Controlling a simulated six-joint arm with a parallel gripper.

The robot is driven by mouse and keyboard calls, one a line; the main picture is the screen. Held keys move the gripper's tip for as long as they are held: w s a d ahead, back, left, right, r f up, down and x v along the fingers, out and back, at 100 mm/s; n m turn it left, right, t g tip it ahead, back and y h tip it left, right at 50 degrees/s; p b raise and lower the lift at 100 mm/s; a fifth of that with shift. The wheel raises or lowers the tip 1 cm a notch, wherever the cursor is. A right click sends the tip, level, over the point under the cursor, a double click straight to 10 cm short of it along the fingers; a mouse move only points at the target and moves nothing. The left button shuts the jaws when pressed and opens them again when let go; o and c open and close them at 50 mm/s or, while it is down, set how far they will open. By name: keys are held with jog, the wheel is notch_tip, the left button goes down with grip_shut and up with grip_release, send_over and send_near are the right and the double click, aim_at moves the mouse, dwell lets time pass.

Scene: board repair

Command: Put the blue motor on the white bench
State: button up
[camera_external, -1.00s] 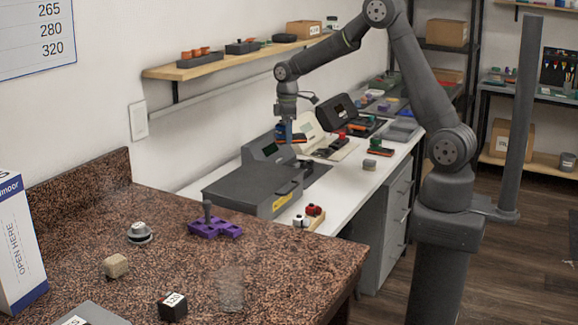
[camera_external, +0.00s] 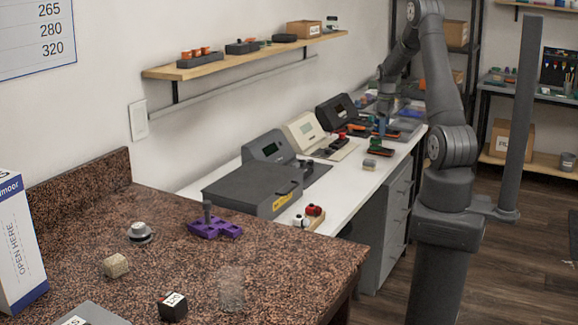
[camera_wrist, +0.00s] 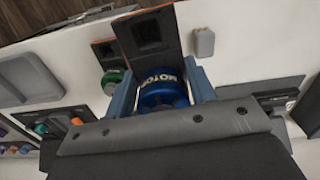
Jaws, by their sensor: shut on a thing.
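The blue motor (camera_wrist: 163,92), a round blue part with white "MOTOR" lettering, sits between the two blue fingers of my gripper (camera_wrist: 163,88) in the wrist view. My gripper is shut on it. In the external view my gripper (camera_external: 382,122) is over the far part of the white bench (camera_external: 345,178), near the back right. The motor is too small there to make out clearly. A dark orange-edged plate (camera_wrist: 149,38) shows directly beyond the motor; I cannot tell whether they touch. The lower part of the motor is hidden by my gripper.
A dark grey tester (camera_external: 250,185) and a cream device (camera_external: 305,130) stand along the bench. A dark part with red (camera_external: 379,150) and a small grey block (camera_external: 369,164) lie near its front edge. Grey trays (camera_wrist: 38,75) are near my gripper. Bare white bench lies between these.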

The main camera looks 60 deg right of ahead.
jog(key=shift+m, duration=0.5)
jog(key=s+d, duration=0.2)
jog(key=s, duration=0.1)
jog(key=s+d, duration=0.1)
jog(key=shift+s+f, duration=0.3)
jog(key=shift+s, duration=0.05)
jog(key=shift+f, duration=0.15)
jog(key=w+f, duration=0.2)
jog(key=w, duration=0.1)
jog(key=w+a+f, duration=0.1)
jog(key=w+f, duration=0.1)
jog(key=w, duration=0.2)
jog(key=w+a+f, duration=0.1)
jog(key=w+f, duration=0.1)
jog(key=w, duration=0.2)
jog(key=shift+a+f, duration=0.1)
jog(key=shift+f, duration=2.25)
jog(key=shift+f, duration=0.15)
jog(key=o, duration=1.3)
jog(key=shift+c, duration=0.2)
